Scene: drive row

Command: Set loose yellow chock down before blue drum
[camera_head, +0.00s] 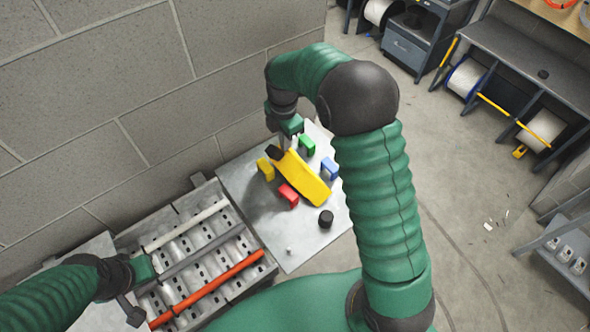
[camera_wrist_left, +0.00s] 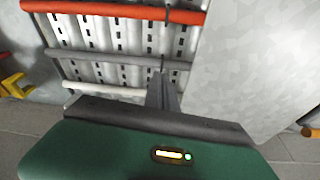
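A long yellow piece with a dark end, likely the yellow chock (camera_head: 308,182), lies slanted over a grey plate. My right gripper (camera_head: 283,143) points down at its dark end and appears closed on it; the fingertips are partly hidden. A spool with a blue rim, likely the blue drum (camera_head: 466,77), stands under the bench at the far right, well away from the gripper. My left gripper (camera_head: 134,312) is over the rails at lower left. In the left wrist view its fingers (camera_wrist_left: 164,92) look together and empty.
Small yellow (camera_head: 265,169), red (camera_head: 288,196), green (camera_head: 307,145) and blue (camera_head: 330,168) blocks surround the yellow piece. A black cylinder (camera_head: 326,219) stands near the plate's edge. A block wall (camera_head: 150,90) bounds the left. Open floor (camera_head: 450,180) lies to the right.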

